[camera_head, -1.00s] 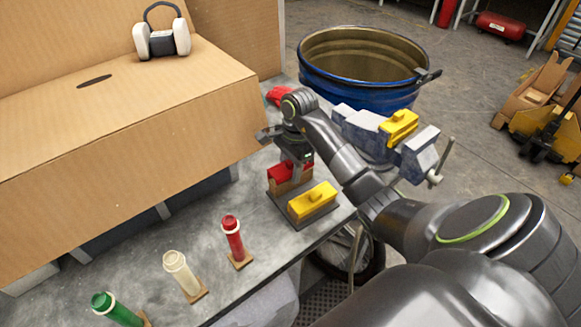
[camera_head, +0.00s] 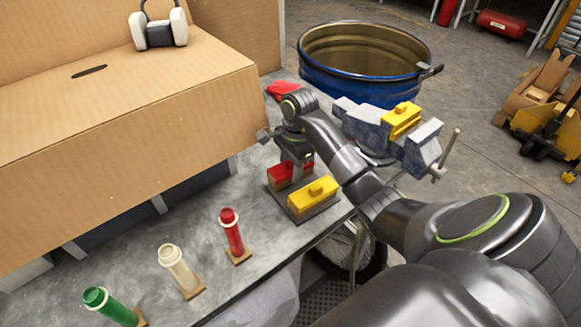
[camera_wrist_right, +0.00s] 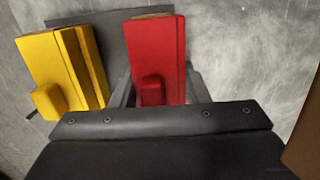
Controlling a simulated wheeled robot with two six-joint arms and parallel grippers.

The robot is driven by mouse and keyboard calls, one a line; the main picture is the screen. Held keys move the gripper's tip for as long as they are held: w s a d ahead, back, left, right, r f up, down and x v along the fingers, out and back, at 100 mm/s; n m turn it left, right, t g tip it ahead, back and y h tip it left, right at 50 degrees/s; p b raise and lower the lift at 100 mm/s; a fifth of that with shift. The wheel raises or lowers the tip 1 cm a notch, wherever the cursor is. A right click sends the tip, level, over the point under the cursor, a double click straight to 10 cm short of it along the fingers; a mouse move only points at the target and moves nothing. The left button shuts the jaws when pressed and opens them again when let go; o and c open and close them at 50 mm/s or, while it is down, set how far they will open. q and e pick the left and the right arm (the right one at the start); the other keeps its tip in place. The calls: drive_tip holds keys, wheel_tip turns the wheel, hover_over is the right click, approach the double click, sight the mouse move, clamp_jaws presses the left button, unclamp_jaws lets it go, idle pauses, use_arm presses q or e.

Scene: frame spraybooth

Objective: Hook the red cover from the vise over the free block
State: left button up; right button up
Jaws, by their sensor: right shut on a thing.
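The red cover (camera_head: 283,174) is over the left block on the dark base plate (camera_head: 318,219), beside a yellow cover (camera_head: 313,193) on the neighbouring block. In the right wrist view the red cover (camera_wrist_right: 157,50) lies between my fingers, with a thin tan edge of the block (camera_wrist_right: 150,15) at its far end. My right gripper (camera_head: 296,168) points down and is shut on the red cover's knob. The vise (camera_head: 395,140) stands at the table's far right corner with a yellow cover (camera_head: 401,121) on it. My left gripper is out of view.
Red (camera_head: 232,236), cream (camera_head: 179,269) and green (camera_head: 108,305) bottles stand along the near table edge. A cardboard booth (camera_head: 120,140) with ear defenders (camera_head: 158,27) on it is at left. A red cloth-like item (camera_head: 281,90) lies behind. A blue drum (camera_head: 365,82) stands beyond.

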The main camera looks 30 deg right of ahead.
drive_tip(key=o, duration=1.1)
drive_tip(key=shift+r, duration=0.15)
drive_tip(key=r+p, duration=0.5)
drive_tip(key=d+r+p, duration=0.1)
drive_tip(key=r+p, duration=0.5)
drive_tip(key=d+r+p, duration=0.1)
drive_tip(key=r+p, duration=0.4)
drive_tip(key=r, duration=0.1)
drive_tip(key=shift+s+f, duration=0.1)
